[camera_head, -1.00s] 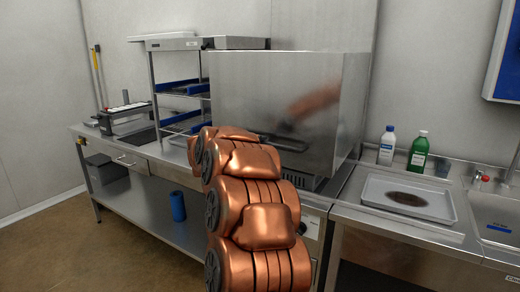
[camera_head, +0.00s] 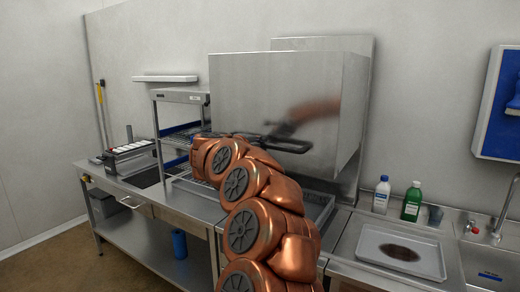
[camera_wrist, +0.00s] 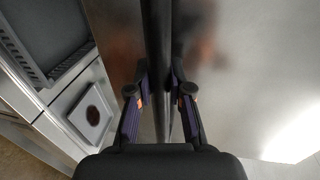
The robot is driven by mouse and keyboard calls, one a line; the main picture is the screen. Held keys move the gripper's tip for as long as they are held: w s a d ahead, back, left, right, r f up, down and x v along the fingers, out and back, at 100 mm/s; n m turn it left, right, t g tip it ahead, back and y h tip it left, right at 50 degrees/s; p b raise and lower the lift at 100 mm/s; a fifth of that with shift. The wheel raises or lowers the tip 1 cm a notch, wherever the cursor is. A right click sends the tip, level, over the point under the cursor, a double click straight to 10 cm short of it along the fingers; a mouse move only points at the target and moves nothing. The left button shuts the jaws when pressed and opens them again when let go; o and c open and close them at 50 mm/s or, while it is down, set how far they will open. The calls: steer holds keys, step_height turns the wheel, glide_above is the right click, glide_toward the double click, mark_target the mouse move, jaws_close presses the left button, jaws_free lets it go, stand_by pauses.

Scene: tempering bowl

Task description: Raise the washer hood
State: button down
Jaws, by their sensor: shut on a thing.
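The washer hood (camera_head: 270,90) is a large brushed-steel box in the middle of the head view, standing raised above the washer's bed (camera_head: 318,200). Its dark bar handle (camera_head: 284,144) runs along the lower front edge. In the wrist view the handle (camera_wrist: 157,60) runs between the two fingers. My gripper (camera_wrist: 160,97) is shut on the handle, with a finger on each side of it. In the head view my copper arm reaches up to the handle and hides part of the hood's lower left front.
A rack shelf (camera_head: 180,96) stands left of the hood. A steel counter with a white tray (camera_head: 400,252) bearing a brown stain, a white bottle (camera_head: 381,195) and a green bottle (camera_head: 411,202) lies to the right, beside a sink (camera_head: 490,268). A blue roll (camera_head: 179,244) stands on the lower shelf.

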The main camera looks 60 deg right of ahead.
steer(key=shift+r+p, duration=0.3)
steer(key=shift+r, duration=0.55)
steer(key=c, duration=1)
jaws_free()
steer(key=shift+c, duration=0.2)
steer(key=shift+f, duration=0.1)
steer(key=shift+a, duration=0.1)
steer(key=a+r, duration=0.2)
steer(key=a, duration=0.9)
steer(key=shift+s+a+r, duration=0.2)
steer(key=shift+s+a, duration=0.1)
